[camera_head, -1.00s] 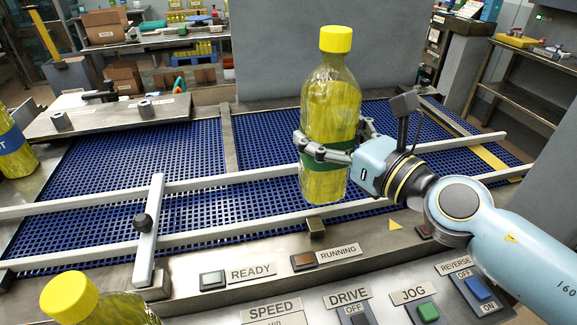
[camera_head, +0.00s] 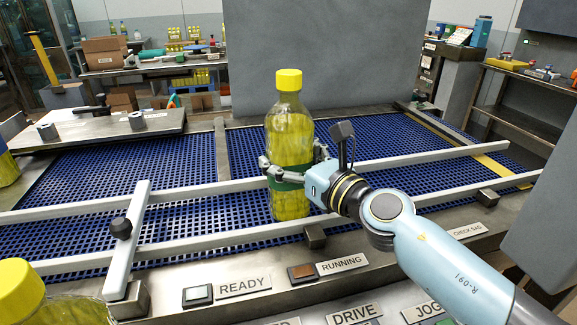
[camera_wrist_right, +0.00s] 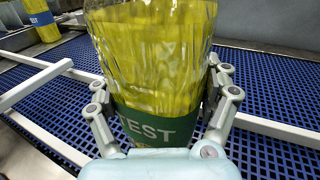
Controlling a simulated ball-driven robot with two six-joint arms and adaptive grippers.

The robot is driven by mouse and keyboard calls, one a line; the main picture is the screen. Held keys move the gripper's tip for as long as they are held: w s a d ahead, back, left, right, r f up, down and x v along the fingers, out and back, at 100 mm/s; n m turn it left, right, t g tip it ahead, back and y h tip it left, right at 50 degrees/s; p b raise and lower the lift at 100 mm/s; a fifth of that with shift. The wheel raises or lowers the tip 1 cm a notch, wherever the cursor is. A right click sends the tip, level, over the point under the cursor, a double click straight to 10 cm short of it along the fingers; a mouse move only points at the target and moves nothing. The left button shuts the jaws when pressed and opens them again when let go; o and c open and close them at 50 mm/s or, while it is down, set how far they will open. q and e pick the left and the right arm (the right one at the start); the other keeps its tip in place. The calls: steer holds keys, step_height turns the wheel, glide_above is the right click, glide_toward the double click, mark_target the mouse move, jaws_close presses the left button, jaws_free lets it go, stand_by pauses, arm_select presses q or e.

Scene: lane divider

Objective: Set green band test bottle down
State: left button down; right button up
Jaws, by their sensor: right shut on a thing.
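The green band test bottle (camera_head: 290,140) is clear with yellow contents and a yellow cap. It stands upright between the two pale rails over the blue belt (camera_head: 390,140); I cannot tell whether its base touches the belt. My right gripper (camera_head: 268,172) is shut around its lower half at the green band. In the right wrist view the fingers (camera_wrist_right: 160,105) sit on both sides of the bottle (camera_wrist_right: 155,50), and the band (camera_wrist_right: 158,124) reads "TEST". My left gripper is out of view.
Pale guide rails (camera_head: 400,160) run along the belt, with a crossing bar (camera_head: 128,235) and black knob left of the bottle. Another yellow-capped bottle (camera_head: 22,285) is at the lower left, and one (camera_head: 6,165) at the left edge. A grey panel (camera_head: 350,60) stands behind.

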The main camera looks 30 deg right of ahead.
steer(key=shift+r, duration=0.25)
steer(key=shift+f, duration=0.2)
steer(key=o, duration=1.6)
